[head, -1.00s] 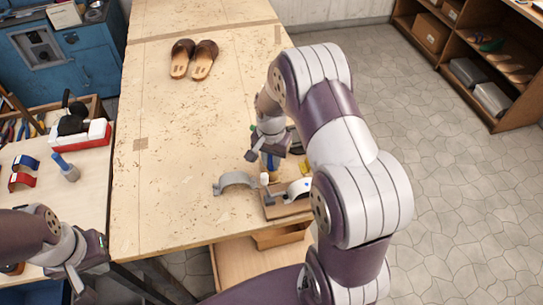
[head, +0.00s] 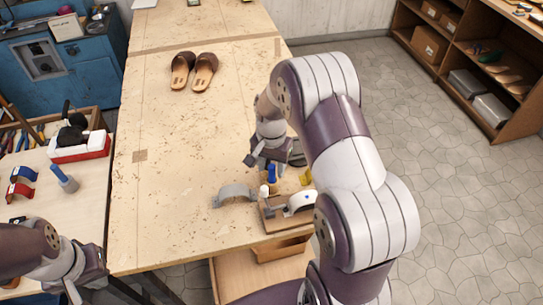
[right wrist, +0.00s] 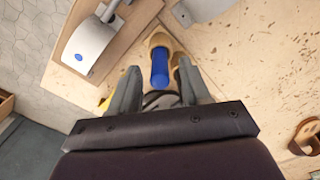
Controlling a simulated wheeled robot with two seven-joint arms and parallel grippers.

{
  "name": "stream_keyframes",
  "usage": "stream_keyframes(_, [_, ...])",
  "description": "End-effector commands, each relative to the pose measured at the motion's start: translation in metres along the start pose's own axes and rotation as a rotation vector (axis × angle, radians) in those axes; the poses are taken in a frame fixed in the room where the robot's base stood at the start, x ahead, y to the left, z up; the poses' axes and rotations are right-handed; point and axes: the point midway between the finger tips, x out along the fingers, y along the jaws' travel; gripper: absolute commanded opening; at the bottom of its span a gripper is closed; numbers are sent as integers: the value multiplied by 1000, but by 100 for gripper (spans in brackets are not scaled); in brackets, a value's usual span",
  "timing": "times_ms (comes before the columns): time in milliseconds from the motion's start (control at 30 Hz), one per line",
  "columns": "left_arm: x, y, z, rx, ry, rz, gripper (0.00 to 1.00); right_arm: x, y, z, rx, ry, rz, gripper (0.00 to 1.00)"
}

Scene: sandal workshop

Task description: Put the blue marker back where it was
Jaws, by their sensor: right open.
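The blue marker (head: 271,174) is upright on the light wooden table, just behind the small wooden board. In the right wrist view the marker (right wrist: 160,68) shows between the fingertips of my right gripper (right wrist: 160,82), with a tan rounded piece at its far end. The right gripper (head: 265,162) is open, with gaps between both fingers and the marker. Whether the marker sits in a holder is unclear. My left gripper (head: 75,290) is low at the left, partly cut off by the frame, and its jaws are not clear.
A wooden board (head: 290,223) with a pale curved strap (head: 300,202) is at the table's near edge. A grey curved piece (head: 235,194) lies left of it. A yellow item (head: 305,177) is close to the right. Brown sandals (head: 193,72) lie farther back; the table's middle is clear.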

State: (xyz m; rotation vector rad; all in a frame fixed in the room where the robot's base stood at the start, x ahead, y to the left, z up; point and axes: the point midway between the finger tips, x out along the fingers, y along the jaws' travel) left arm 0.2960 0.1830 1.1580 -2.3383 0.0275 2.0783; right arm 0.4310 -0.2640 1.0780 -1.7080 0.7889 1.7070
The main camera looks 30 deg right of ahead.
Motion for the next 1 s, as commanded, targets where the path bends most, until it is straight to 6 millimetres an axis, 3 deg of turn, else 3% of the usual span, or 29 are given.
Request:
stream_keyframes(200, [20, 0, 3, 0, 0, 0, 0, -54, -1, -1, 0, 5, -4, 47])
stream_keyframes(400, [24, 0, 3, 0, 0, 0, 0, -83, 0, 2, -13, 2, -2, 47])
stream_keyframes(467, [24, 0, 3, 0, 0, 0, 0, -85, 0, 12, -71, 5, -4, 47])
stream_keyframes(700, [24, 0, 3, 0, 0, 0, 0, -69, 24, 105, -621, 72, -44, 47])
stream_keyframes(800, [24, 0, 3, 0, 0, 0, 0, -62, 39, 132, -782, 96, -53, 47])
stream_keyframes(1000, [24, 0, 3, 0, 0, 0, 0, -56, 51, 149, -892, 111, -57, 47])
